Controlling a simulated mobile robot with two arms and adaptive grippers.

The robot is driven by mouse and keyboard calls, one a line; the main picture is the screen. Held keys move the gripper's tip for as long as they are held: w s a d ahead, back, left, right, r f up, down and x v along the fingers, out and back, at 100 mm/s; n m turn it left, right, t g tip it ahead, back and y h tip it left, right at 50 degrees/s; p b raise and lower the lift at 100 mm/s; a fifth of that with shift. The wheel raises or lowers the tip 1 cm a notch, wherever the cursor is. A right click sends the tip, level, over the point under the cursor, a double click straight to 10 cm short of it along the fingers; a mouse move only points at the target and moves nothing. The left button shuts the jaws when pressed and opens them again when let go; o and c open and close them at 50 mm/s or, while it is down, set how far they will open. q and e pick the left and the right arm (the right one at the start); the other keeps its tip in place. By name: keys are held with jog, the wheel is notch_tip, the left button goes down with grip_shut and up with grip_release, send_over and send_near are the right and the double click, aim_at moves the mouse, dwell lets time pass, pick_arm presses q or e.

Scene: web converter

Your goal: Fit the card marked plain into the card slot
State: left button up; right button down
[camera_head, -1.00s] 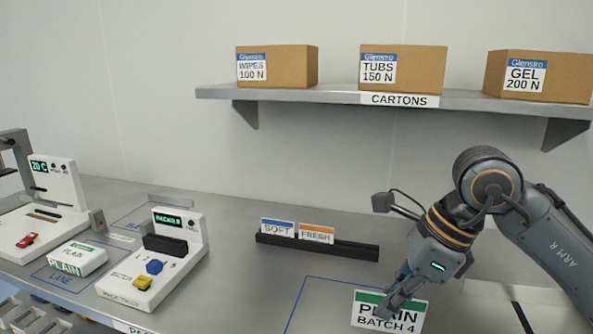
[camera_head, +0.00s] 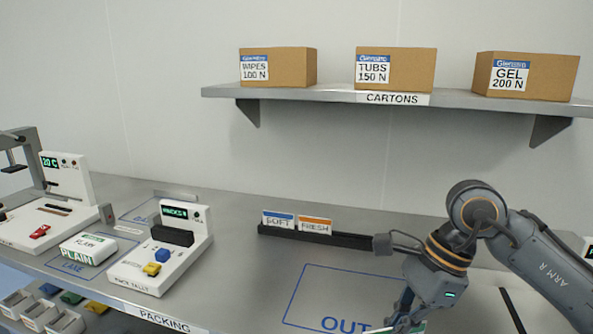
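My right gripper (camera_head: 402,318) is low at the bottom edge of the head view, in front of the OUT outline. Its fingers are closed on the PLAIN card, of which only a thin white edge (camera_head: 381,330) and a bit of green show; the lettering is out of frame. A long black card rack (camera_head: 345,240) stands on the bench behind, with the SOFT card (camera_head: 278,221) and the FRESH card (camera_head: 315,227) upright at its left part. The rack's right part shows no card. I cannot tell which opening is the card slot. My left gripper is not in view.
A PACK TALLY unit (camera_head: 150,271) and a PLAIN pack (camera_head: 88,250) on the LANE outline stand at the left. A white machine (camera_head: 65,190) is at the far left. A shelf (camera_head: 300,93) with cartons hangs above.

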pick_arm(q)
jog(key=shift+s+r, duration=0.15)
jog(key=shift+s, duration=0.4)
pick_arm(e)
jog(key=s+d+f+n+g+h, duration=0.1)
jog(key=s+d+f+n+h, duration=0.1)
jog(key=f+n, duration=0.4)
jog(key=s+d+f+n+g+h, duration=0.2)
jog(key=s+f+n, duration=0.2)
jog(key=n, duration=0.6)
notch_tip(320, 180, down, 3)
jog(key=shift+s+d+r+g, duration=0.15)
jog(key=shift+s+g, duration=0.15)
jog(key=shift+s, duration=0.05)
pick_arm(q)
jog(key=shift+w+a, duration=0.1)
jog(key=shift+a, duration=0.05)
